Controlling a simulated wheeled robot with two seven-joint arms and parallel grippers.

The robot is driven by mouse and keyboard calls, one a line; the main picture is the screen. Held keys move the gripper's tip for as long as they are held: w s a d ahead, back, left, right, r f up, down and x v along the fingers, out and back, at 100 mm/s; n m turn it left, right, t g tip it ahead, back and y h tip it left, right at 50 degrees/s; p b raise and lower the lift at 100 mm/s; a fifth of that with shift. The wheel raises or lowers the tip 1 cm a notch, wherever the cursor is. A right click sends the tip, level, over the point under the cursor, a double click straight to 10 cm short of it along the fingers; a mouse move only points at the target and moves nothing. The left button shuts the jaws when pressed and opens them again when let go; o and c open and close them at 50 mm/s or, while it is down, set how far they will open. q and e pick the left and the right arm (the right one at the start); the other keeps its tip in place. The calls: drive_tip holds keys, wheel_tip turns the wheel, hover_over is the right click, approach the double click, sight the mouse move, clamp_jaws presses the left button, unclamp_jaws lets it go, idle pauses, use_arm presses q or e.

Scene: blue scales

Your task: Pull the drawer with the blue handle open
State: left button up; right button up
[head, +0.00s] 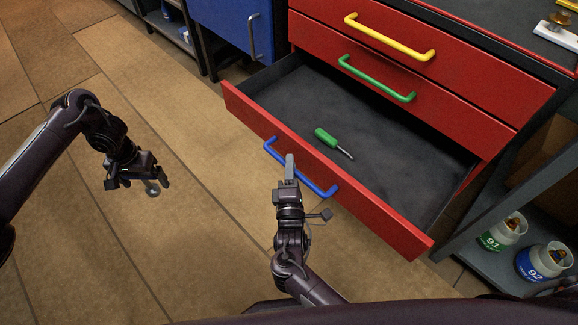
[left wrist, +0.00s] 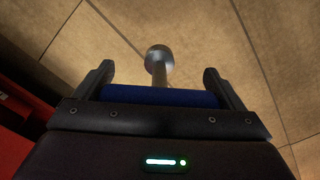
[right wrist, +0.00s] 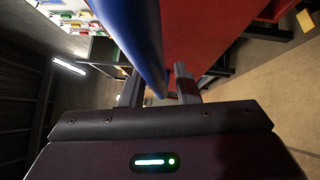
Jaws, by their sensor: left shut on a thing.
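The drawer (head: 350,197) with the blue handle (head: 322,191) is the lowest red drawer, and it stands far out of the cabinet. My right gripper (head: 290,170) is at this handle. In the right wrist view the blue handle (right wrist: 140,35) runs down between the two fingers; whether they press on it is unclear. My left gripper (head: 147,180) is over the floor to the left, away from the drawer. It is shut on a blue-gripped tool (left wrist: 160,97) with a grey rod and round end.
A green-handled screwdriver (head: 328,138) lies in the open drawer. Above are closed red drawers with a green handle (head: 376,80) and a yellow handle (head: 388,38). Jars (head: 541,261) stand on a low shelf at right. The floor at left is clear.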

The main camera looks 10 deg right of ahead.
drive_tip(key=shift+o, duration=0.6)
use_arm(q)
drive_tip(key=shift+r, duration=0.15)
use_arm(e)
drive_tip(key=shift+s, duration=0.25)
use_arm(q)
drive_tip(key=shift+r+p, duration=0.85)
drive_tip(key=shift+p, duration=0.1)
use_arm(e)
drive_tip(key=s+a+f, duration=0.1)
drive_tip(key=s, duration=1)
drive_tip(key=shift+s+a+f, duration=0.15)
drive_tip(key=shift+a+f, duration=0.05)
drive_tip(key=shift+f, duration=0.05)
